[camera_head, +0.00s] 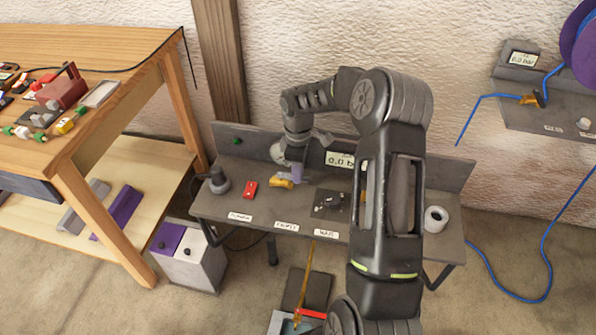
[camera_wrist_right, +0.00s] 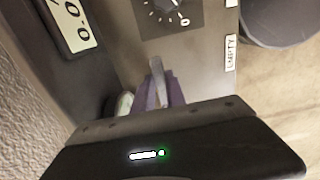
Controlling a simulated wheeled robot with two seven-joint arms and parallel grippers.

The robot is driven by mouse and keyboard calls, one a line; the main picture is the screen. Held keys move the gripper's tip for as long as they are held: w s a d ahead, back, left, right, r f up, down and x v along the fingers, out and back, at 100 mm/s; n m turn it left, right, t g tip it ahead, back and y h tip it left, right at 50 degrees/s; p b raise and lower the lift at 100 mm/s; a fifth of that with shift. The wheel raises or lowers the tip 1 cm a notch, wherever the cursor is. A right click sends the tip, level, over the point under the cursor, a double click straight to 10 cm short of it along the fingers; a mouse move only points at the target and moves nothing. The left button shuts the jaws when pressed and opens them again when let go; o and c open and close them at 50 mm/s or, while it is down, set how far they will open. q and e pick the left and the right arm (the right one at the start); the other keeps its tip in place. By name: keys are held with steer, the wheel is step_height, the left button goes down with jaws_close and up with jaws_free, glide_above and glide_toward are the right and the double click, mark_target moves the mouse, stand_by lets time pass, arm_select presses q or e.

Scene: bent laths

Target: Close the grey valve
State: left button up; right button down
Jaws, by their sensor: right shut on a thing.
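The grey valve shows in the right wrist view as a narrow grey lever (camera_wrist_right: 156,70) standing up between two purple fingers. My right gripper (camera_wrist_right: 160,94) is shut on this lever. There the gripper hides most of the grey valve. The valve's body and exact angle cannot be made out. My left gripper is not in view.
A dial plate (camera_head: 332,205) and a display reading 0.0 (camera_head: 340,161) are close to the gripper. A red part (camera_head: 249,189) and a dark round fitting (camera_head: 219,181) are to its left. A white ring (camera_head: 436,219) sits at the right. A wooden table (camera_head: 110,120) stands left.

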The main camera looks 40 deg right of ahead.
steer(key=shift+a+m, duration=0.1)
steer(key=shift+m, duration=0.2)
stand_by(0.5)
steer(key=m, duration=0.1)
steer(key=a+m+b, duration=0.1)
steer(key=m, duration=0.1)
steer(key=shift+s+a+m, duration=0.25)
steer(key=shift+s+m, duration=0.05)
steer(key=shift+s, duration=0.1)
steer(key=a+m, duration=0.1)
steer(key=m, duration=0.1)
steer(key=a+m+b, duration=0.1)
steer(key=m, duration=0.1)
steer(key=shift+s+m, duration=0.1)
steer(key=shift+m, duration=0.2)
steer(key=m, duration=0.1)
steer(key=a+m, duration=0.1)
steer(key=m, duration=0.1)
steer(key=a+m, duration=0.1)
steer(key=shift+w+b, duration=0.25)
steer(key=shift+b, duration=0.05)
steer(key=shift+w+a+m, duration=0.25)
steer(key=shift+m, duration=0.65)
steer(key=shift+w+a+m, duration=0.2)
steer(key=shift+a+m, duration=0.1)
steer(key=shift+m, duration=0.6)
steer(key=shift+w+a+m, duration=0.25)
steer(key=shift+m, duration=0.65)
steer(key=c, duration=1.4)
jaws_free()
